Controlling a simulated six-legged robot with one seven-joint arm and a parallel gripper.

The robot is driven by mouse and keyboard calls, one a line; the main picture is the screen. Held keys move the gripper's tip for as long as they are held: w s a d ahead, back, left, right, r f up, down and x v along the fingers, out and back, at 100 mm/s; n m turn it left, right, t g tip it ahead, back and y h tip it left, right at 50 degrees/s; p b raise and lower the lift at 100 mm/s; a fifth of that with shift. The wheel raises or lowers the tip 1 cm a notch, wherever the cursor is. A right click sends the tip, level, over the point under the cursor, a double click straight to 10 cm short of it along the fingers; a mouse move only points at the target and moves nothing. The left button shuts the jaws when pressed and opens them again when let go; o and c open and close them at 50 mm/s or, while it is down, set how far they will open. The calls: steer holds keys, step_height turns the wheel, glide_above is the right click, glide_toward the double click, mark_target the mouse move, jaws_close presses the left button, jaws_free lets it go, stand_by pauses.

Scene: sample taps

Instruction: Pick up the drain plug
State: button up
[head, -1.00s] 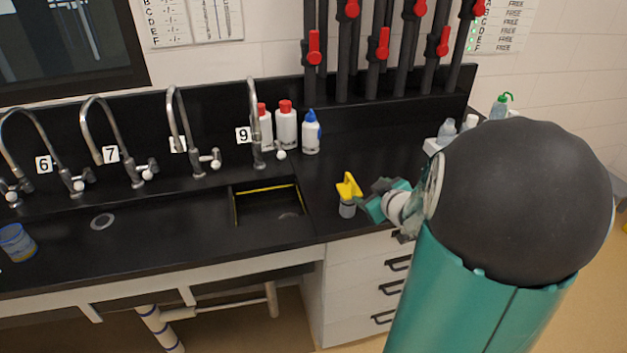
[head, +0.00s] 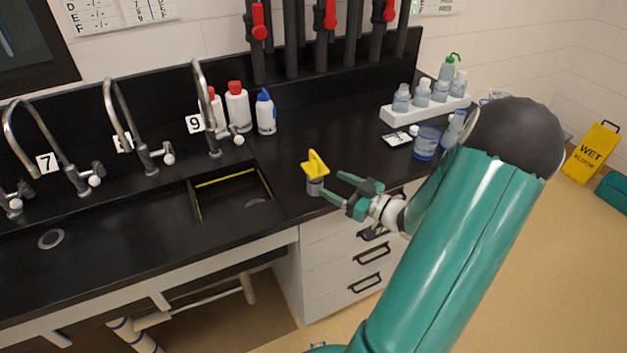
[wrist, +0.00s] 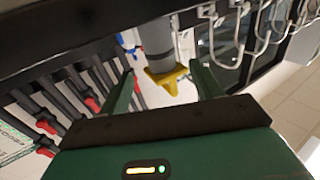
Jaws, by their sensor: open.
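The drain plug has a yellow handle on top (head: 315,165) and a grey round body. It stands upright on the black counter (head: 290,150), to the right of the sink basin. My gripper (head: 332,184) is open, with its two green fingers pointing left towards the plug. In the head view the fingertips are close to the plug's grey body; contact cannot be told. In the wrist view, which looks upside down, the yellow handle (wrist: 166,76) lies between the two fingers (wrist: 162,84), and nothing is gripped.
The sink basin (head: 225,195) opens left of the plug, behind the counter's front edge. Bottles (head: 237,105) stand by tap 9. A white rack of bottles (head: 420,110) and a blue-marked beaker (head: 427,142) stand at right. A yellow wet-floor sign (head: 593,152) stands on the floor.

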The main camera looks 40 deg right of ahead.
mark_target(322, 177)
steer(key=w, duration=0.2)
steer(key=w+a, duration=0.1)
steer(key=w, duration=0.4)
steer(key=shift+w+a, duration=0.1)
steer(key=shift+a, duration=0.15)
steer(key=shift+r, duration=0.1)
steer(key=c, duration=1.3)
steer(key=shift+r, duration=0.15)
